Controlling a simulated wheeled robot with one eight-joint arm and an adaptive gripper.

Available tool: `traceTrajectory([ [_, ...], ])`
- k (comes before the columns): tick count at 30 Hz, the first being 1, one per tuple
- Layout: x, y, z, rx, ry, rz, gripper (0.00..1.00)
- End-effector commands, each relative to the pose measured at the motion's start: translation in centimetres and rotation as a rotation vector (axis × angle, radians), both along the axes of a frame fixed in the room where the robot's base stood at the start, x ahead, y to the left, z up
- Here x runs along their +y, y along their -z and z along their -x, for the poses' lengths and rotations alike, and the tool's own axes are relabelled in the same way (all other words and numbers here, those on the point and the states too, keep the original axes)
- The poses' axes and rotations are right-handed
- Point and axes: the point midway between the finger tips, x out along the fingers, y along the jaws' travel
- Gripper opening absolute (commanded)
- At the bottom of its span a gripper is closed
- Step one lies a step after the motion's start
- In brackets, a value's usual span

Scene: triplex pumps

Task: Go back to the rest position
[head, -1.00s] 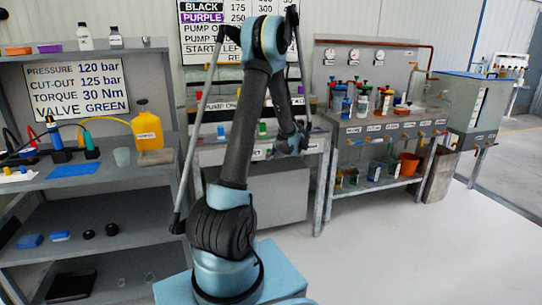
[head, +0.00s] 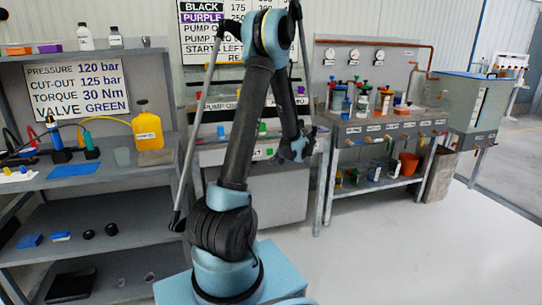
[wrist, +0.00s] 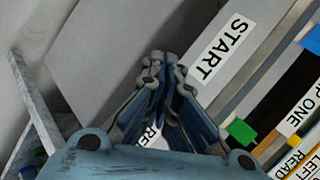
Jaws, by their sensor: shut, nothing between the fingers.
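My gripper (wrist: 162,72) shows in the wrist view with its fingertips together and nothing between them. Beyond it is the front of the pump bench, with a START label (wrist: 222,48) and a green block (wrist: 240,132) close by on the right. In the head view my arm stands upright, its forearm hanging down in front of the middle bench (head: 262,195). My gripper (head: 298,152) there is small and dark, near the right end of that bench's front edge.
On the left stands a grey shelf unit (head: 100,177) with a yellow jug (head: 148,130). On the right is a bench (head: 372,125) with bottles, gauges and valves, and an orange bucket (head: 408,164) below. The floor (head: 430,250) at front right is clear.

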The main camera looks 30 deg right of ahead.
Motion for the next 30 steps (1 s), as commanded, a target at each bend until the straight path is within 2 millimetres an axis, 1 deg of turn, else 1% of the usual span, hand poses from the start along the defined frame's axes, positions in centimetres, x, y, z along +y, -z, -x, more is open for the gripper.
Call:
traceTrajectory([
  [23, 0.1, 0.0, 0.0, 0.001, -0.002, 0.001, 0.0],
  [26, 0.9, -0.5, -0.2, 0.008, -0.016, 0.005, 0.0],
  [29, 2.9, -1.5, -0.6, 0.028, -0.048, 0.017, 0.0],
  [30, 4.1, -2.0, -0.7, 0.039, -0.066, 0.023, 0.0],
])
